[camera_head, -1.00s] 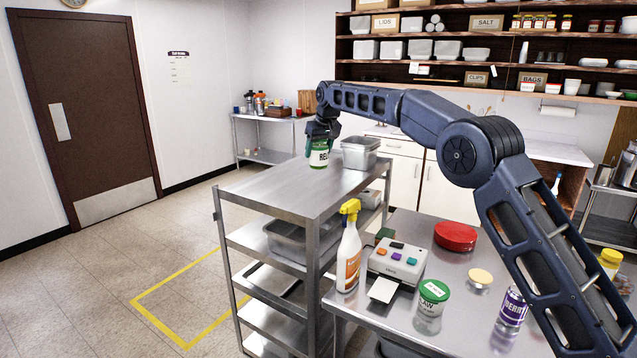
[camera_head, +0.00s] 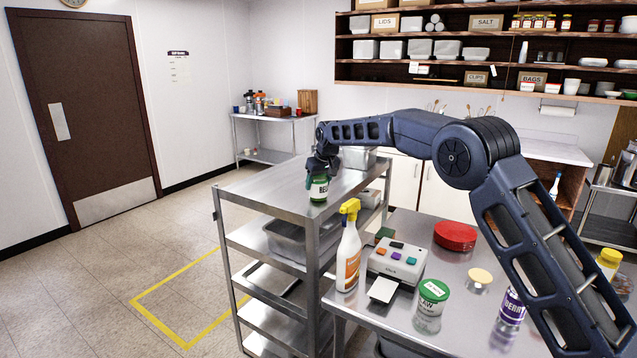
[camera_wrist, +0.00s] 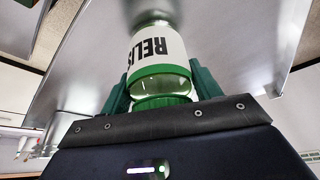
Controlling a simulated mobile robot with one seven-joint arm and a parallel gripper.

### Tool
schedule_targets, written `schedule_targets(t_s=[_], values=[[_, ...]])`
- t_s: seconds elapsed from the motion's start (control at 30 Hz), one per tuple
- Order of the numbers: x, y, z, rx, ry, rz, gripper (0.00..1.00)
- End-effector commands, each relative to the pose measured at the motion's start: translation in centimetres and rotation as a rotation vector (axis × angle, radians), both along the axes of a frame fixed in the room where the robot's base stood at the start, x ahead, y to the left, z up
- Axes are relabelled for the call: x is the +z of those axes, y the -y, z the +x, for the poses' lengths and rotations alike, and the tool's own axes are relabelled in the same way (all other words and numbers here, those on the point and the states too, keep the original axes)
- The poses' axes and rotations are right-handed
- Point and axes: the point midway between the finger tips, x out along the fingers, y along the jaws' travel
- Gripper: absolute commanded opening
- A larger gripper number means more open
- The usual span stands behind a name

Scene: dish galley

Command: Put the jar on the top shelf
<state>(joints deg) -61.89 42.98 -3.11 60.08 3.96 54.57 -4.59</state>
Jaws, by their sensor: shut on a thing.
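A steel pan (camera_head: 358,157) stands just behind the jar on the top shelf. A grey tub (camera_head: 290,243) is on the shelf below. The front table holds a spray bottle (camera_head: 349,250), a label printer (camera_head: 397,262), a green-lidded jar (camera_head: 431,300) and red plates (camera_head: 455,236). The shelf's near left part is bare.

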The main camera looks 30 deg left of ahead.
Motion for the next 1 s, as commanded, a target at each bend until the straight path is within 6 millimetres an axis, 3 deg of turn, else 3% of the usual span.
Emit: schedule_targets(t_s=[0.33,0.37,0.43,0.47,0.77,1.0], values=[[-0.1,0.0,0.0,0.0,0.001,0.002,0.26],[-0.2,0.0,0.0,0.0,0.0,0.001,0.69],[-0.2,0.0,0.0,0.0,0.0,0.001,0.82],[-0.2,0.0,0.0,0.0,0.0,0.001,0.84],[0.0,0.0,0.0,0.0,0.001,0.002,0.84],[2.5,0.8,-0.4,0.0,0.002,0.004,0.84]])
